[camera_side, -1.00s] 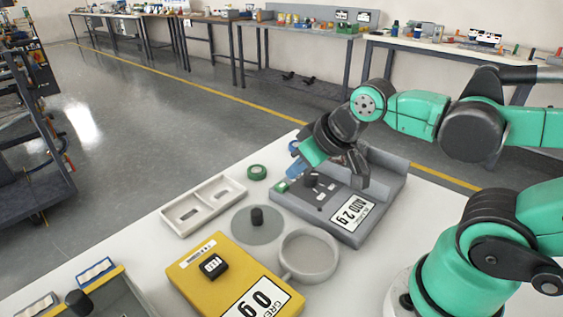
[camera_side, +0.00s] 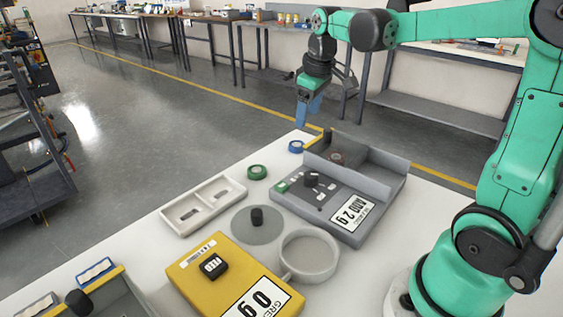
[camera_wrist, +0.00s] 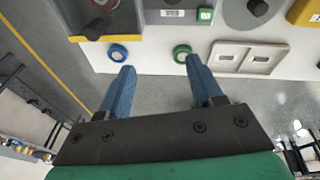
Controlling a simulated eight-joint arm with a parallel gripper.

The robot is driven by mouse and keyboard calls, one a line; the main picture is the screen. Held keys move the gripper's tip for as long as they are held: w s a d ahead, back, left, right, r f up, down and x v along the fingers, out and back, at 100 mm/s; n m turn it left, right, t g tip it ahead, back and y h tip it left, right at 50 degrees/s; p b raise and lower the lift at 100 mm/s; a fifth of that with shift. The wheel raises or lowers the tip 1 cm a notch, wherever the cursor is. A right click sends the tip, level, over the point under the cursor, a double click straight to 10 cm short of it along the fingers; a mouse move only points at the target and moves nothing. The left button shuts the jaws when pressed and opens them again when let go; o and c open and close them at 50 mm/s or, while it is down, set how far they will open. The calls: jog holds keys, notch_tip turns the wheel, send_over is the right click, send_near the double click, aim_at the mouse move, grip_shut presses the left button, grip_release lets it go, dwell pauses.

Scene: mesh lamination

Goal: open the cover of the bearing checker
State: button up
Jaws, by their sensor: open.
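The bearing checker is the grey device (camera_side: 300,209) at the table's far right in the side view. Whether this wall is the cover, I cannot tell. My gripper (camera_side: 305,116) is open and empty, above and beyond the far table edge, clear of the checker. In the wrist view my gripper (camera_wrist: 160,66) has its blue fingers spread.
A green ring (camera_side: 257,172) and a blue ring (camera_side: 296,146) lie left of the checker. A white two-pocket tray (camera_side: 203,203), a grey disc (camera_side: 258,230), a round grey dish (camera_side: 310,266) and a yellow scale (camera_side: 200,280) stand nearer.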

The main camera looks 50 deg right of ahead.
aim_at(328, 129)
jog(key=d+f, duration=0.1)
jog(key=d, duration=0.2)
jog(key=d+f+g, duration=0.1)
jog(key=d, duration=0.2)
jog(key=w+d+n+g, duration=0.1)
jog(key=d, duration=0.2)
jog(key=shift+w+d+f+y, duration=0.1)
jog(key=shift+d+f+y, duration=0.15)
jog(key=shift+f+y, duration=0.15)
jog(key=shift+d+f+g, duration=0.2)
jog(key=shift+d+g, duration=0.1)
jog(key=shift+d+f, duration=0.15)
jog(key=shift+f, duration=2.7)
grip_shut()
